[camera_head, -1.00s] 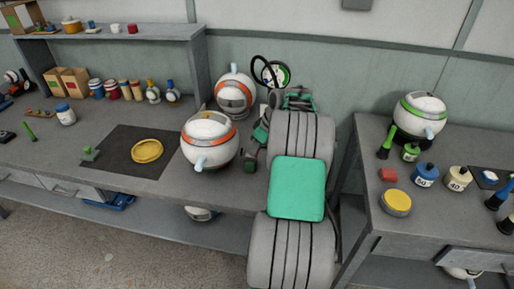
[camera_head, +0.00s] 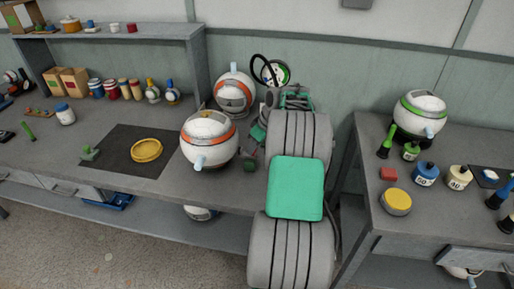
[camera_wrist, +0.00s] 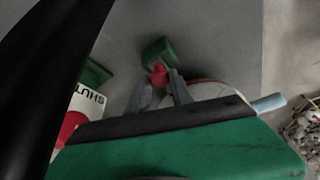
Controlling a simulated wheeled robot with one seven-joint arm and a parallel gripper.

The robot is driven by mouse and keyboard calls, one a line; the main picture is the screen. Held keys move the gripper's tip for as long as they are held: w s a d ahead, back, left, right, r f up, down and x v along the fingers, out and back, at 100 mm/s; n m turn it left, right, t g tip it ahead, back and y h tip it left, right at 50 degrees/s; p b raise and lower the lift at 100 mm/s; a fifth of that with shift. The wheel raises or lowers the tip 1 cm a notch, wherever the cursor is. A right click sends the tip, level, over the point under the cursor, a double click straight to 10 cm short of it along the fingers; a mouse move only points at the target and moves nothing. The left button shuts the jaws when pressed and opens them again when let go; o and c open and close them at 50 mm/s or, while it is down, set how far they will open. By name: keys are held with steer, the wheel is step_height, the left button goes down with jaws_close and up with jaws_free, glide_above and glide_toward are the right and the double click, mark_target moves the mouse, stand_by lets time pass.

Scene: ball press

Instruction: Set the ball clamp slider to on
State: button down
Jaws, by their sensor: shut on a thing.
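A white ball (camera_head: 209,140) with an orange band and a pale blue spout stands on the left bench. My gripper (camera_head: 251,157) is low beside its right side, partly hidden by my arm. In the wrist view my gripper (camera_wrist: 160,82) has its two grey fingers shut on a small red piece (camera_wrist: 158,74), at a dark green block (camera_wrist: 158,50). The red piece looks like the slider's knob; its setting cannot be read. The white ball's edge (camera_wrist: 225,92) and its blue spout (camera_wrist: 268,102) show to the right.
A second orange-banded ball (camera_head: 234,91) stands behind. A white part (camera_wrist: 88,101) reading "SHUT" lies left in the wrist view. A yellow disc (camera_head: 146,150) lies on a dark mat (camera_head: 120,170). A green-banded ball (camera_head: 419,115) stands on the right bench.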

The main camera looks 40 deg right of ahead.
steer(key=c, duration=1.1)
jaws_free()
steer(key=shift+w+a, duration=0.1)
steer(key=shift+c, duration=0.2)
steer(key=v, duration=0.7)
steer(key=shift+r, duration=0.4)
steer(key=s+a+r+m, duration=0.1)
steer(key=a+r, duration=0.1)
steer(key=a, duration=1)
steer(key=s+a+r, duration=0.1)
steer(key=a+r, duration=0.2)
steer(key=a, duration=1)
steer(key=s+a+f+m, duration=0.1)
steer(key=s+a+f, duration=0.1)
steer(key=s+a, duration=0.3)
steer(key=s+a+f+h, duration=0.1)
steer(key=s+a+f, duration=0.2)
steer(key=s+a, duration=0.3)
steer(key=s, duration=0.3)
steer(key=shift+m+g, duration=0.4)
